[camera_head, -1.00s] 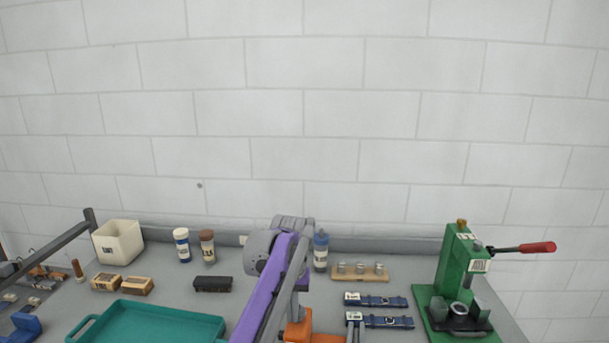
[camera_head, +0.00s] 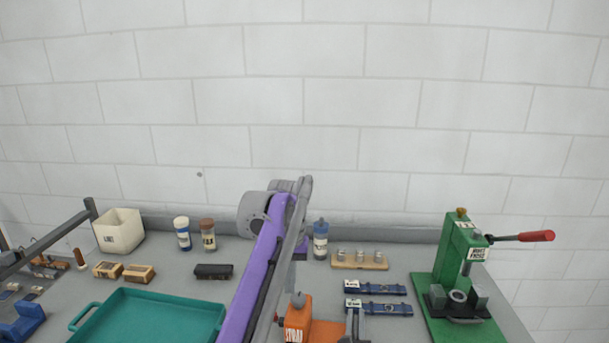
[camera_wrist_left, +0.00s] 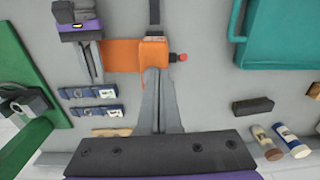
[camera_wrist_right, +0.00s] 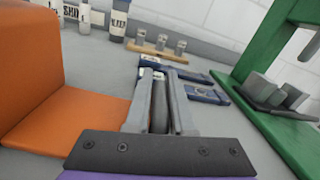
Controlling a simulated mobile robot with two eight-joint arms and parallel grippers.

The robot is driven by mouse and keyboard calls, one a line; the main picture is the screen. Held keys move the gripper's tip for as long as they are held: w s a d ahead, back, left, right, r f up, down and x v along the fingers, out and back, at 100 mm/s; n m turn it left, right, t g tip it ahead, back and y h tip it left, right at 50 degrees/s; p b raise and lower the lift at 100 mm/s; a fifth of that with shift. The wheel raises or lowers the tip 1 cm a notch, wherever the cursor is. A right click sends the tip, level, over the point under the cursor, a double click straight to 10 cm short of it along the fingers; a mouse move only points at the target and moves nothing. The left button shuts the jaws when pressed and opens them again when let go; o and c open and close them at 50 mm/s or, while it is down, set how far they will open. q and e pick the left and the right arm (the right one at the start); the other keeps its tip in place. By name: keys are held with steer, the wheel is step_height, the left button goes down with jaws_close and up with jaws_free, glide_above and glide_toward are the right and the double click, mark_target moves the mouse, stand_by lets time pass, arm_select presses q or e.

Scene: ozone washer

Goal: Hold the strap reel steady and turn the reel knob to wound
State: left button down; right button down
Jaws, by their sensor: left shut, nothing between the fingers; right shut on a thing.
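The strap reel (camera_head: 296,321) is an orange block on a flat orange base with a partly readable label. It also shows in the left wrist view (camera_wrist_left: 153,54), with a red knob (camera_wrist_left: 182,57) on its side and a dark strap (camera_wrist_left: 154,14). My left gripper (camera_wrist_left: 154,72) is shut and empty, its fingertips at the block's edge; whether they touch is unclear. My right gripper (camera_wrist_right: 160,75) is shut on a dark grey part beside the orange base (camera_wrist_right: 75,120), apparently the reel's grip. The purple left arm hides part of the bench in the head view.
A teal tray (camera_head: 150,318) lies left of the reel. Two blue strap pieces (camera_head: 375,288) lie right of it, before a green press (camera_head: 455,260) with a red handle. Bottles, a wooden peg block (camera_head: 360,262) and a black block (camera_head: 213,271) stand behind.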

mark_target(298, 301)
arm_select(q)
steer(key=shift+r, duration=0.2)
steer(key=shift+d+f, duration=0.5)
steer(key=shift+f, duration=0.5)
steer(key=shift+d+f, duration=0.45)
steer(key=shift+f, duration=0.6)
steer(key=shift+d+f, duration=0.5)
steer(key=shift+f, duration=0.5)
steer(key=shift+w+a, duration=0.1)
steer(key=shift+w, duration=0.15)
steer(key=shift+a, duration=1.1)
steer(key=shift+w+a, duration=0.1)
